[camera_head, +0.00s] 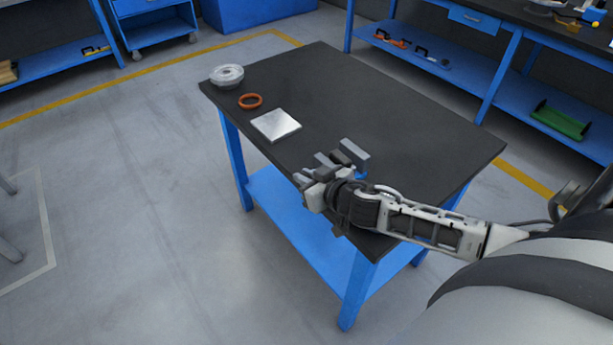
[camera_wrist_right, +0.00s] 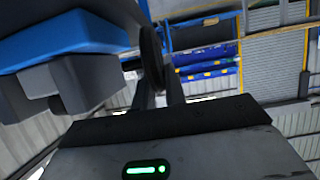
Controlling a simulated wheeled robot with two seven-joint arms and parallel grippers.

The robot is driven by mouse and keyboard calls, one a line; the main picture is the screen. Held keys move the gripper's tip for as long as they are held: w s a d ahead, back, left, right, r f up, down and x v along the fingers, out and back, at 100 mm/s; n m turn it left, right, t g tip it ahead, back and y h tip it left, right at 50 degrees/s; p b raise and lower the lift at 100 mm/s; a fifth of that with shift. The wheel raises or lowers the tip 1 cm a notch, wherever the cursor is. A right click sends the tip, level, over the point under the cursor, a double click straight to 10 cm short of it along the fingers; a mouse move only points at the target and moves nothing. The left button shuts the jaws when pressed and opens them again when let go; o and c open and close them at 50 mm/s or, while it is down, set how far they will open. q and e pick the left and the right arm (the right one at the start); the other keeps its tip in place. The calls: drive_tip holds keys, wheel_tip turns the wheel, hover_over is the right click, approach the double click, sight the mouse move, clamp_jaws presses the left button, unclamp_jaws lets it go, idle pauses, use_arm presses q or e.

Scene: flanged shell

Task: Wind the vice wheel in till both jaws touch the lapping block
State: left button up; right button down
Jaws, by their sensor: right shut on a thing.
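The vice shows as grey blocks (camera_head: 354,151) with a bit of blue at the near edge of the table. In the right wrist view its blue body (camera_wrist_right: 70,40) and grey blocks fill the upper left. Which block is the lapping block, and whether both jaws touch it, I cannot tell. The dark vice wheel (camera_wrist_right: 152,58) stands edge-on in the right wrist view. My right gripper (camera_head: 316,184) is at the vice's near side, its fingers (camera_wrist_right: 157,80) shut on the wheel. The wheel is not clear in the head view. My left gripper is not in view.
On the dark table (camera_head: 420,135) lie a square metal plate (camera_head: 276,125), an orange ring (camera_head: 250,101) and a grey flanged round part (camera_head: 227,76). The table's right half is bare. Blue benches with shelves (camera_head: 460,75) stand behind it.

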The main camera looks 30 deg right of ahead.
drive_tip(key=shift+w, duration=0.1)
drive_tip(key=shift+w+r+g, duration=0.1)
drive_tip(key=shift+w+g, duration=0.05)
drive_tip(key=shift+g, duration=0.55)
drive_tip(key=g, duration=0.3)
drive_tip(key=shift+w, duration=0.4)
drive_tip(key=g, duration=0.4)
drive_tip(key=w+f+g, duration=0.1)
drive_tip(key=g, duration=0.1)
drive_tip(key=shift+a+f+g+h, duration=0.1)
drive_tip(key=shift+a+g+h, duration=0.05)
drive_tip(key=shift+g+h, duration=0.2)
drive_tip(key=g, duration=0.1)
drive_tip(key=f+g, duration=0.1)
drive_tip(key=g, duration=0.1)
drive_tip(key=shift+w+g+b, duration=0.1)
drive_tip(key=shift+g+b, duration=0.15)
drive_tip(key=shift+b, duration=0.1)
drive_tip(key=shift+g+h, duration=0.25)
drive_tip(key=shift+g, duration=0.35)
drive_tip(key=shift+f, duration=0.1)
